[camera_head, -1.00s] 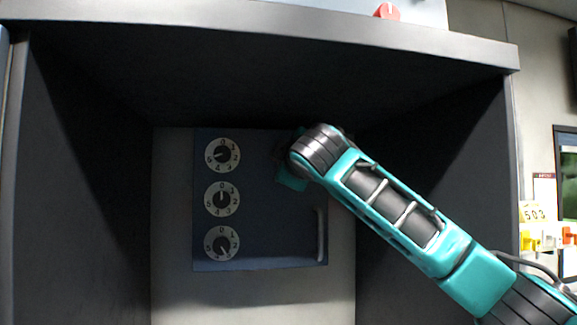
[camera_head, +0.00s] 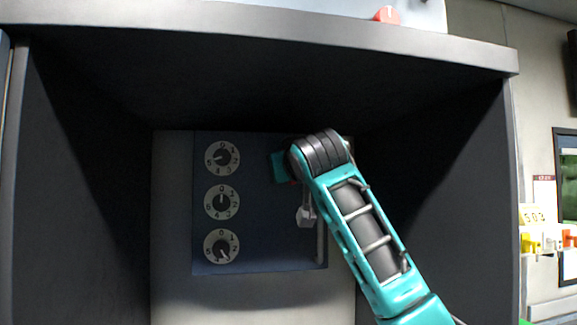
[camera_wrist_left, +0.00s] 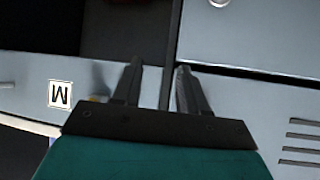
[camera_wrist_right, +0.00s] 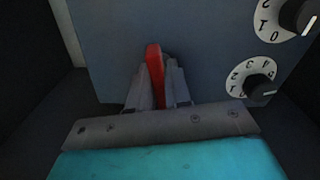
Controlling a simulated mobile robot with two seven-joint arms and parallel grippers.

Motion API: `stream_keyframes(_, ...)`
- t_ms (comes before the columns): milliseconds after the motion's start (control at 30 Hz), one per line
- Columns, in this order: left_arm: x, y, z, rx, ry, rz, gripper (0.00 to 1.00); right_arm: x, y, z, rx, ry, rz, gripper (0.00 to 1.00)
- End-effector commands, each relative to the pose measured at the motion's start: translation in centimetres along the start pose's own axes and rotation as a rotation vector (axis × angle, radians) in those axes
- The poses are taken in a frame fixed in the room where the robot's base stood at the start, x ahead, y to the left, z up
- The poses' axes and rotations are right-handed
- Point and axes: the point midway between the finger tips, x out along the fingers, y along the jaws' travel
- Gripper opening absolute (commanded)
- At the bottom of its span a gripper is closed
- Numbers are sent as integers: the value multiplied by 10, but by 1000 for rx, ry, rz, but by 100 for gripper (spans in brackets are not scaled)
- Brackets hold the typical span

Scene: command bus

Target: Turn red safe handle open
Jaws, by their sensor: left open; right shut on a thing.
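The blue safe door (camera_head: 262,255) stands inside a dark recess, with three dials in a column on its left. The red handle (camera_wrist_right: 155,72) shows in the right wrist view between the fingers of my right gripper (camera_wrist_right: 159,88), which is shut on it. My left gripper (camera_wrist_left: 157,85) is open and empty in the left wrist view, in front of grey cabinet panels and away from the safe. It is outside the head view.
The recess's dark side walls (camera_head: 90,190) and top edge (camera_head: 260,32) enclose the safe. A vertical bar handle (camera_head: 321,235) is at the door's lower right. A red knob (camera_head: 387,14) sits above the recess. Yellow, white and red items (camera_head: 545,241) are at the far right.

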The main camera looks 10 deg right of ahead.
Motion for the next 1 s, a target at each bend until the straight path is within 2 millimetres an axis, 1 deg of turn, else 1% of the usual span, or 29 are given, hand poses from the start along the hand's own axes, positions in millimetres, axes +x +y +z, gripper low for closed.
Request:
stream_keyframes(200, -2, 0, -3, 0, 1, 0, 43, 0, 0, 0, 130, -3, -1, 0)
stream_keyframes(400, -2, 0, -3, 0, 0, 0, 43, 0, 0, 0, 198, -2, -1, 0)
stream_keyframes(967, -3, 0, -2, 0, -2, 0, 43, 0, 0, 1, 226, -1, 1, 0)
stream_keyframes(1000, -3, 0, -2, -1, -3, 0, 43, 0, 0, 0, 226, -1, 0, 20)
